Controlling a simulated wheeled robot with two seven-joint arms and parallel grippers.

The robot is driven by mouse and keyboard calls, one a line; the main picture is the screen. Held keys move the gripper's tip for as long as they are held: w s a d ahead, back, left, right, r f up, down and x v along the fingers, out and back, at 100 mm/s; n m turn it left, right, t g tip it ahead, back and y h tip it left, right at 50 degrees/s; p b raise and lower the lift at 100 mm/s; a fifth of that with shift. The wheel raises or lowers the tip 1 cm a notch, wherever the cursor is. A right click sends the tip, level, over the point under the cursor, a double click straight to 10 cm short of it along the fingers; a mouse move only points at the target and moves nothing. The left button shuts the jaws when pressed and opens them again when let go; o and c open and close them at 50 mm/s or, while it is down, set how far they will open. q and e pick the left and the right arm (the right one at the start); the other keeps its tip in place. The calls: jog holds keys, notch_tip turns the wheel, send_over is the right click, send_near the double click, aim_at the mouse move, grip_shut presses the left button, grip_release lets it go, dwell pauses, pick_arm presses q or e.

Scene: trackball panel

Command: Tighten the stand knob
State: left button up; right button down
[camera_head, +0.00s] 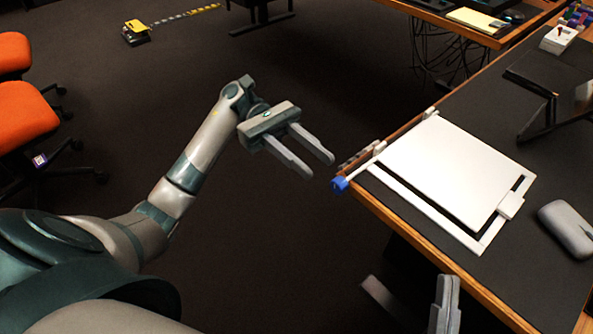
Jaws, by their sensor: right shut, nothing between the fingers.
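A blue knob (340,184) sits at the left edge of the desk, on the end of a white rod at the corner of a white stand (428,207). A flat white panel (450,165) lies over the stand's frame. My left gripper (320,168) is open and empty, its two fingers apart and pointing toward the knob from the left. Its fingertips are close to the knob, with a small gap in the picture.
A dark desk top (400,222) with a wooden edge carries a grey mouse-like device (568,228) at right and a dark angled holder (545,95) behind. Orange chairs (25,110) stand at left.

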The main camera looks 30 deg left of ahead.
pick_arm(q)
jog(key=v, duration=0.7)
jog(key=w+f+n+t+h+p, duration=0.2)
jog(key=w+n+t+h+p, duration=0.2)
jog(key=w+n+t+p, duration=1.2)
jog(key=s+a+f+n+t+y+p, duration=0.1)
jog(key=s+f+n+t+y, duration=0.1)
jog(key=f+n+y, duration=0.5)
jog(key=s+a+f+n+t+y+p, duration=0.2)
jog(key=f+n+t+y, duration=0.3)
jog(key=f+n, duration=0.8)
jog(key=shift+s+a+f+n+y, duration=0.15)
jog(key=shift+s+a+n+y, duration=0.3)
jog(key=shift+n+y, duration=1.9)
jog(key=shift+s+d+n+h, duration=0.1)
jog(key=shift+d+n+h, duration=0.05)
jog(key=shift+n+h, duration=0.55)
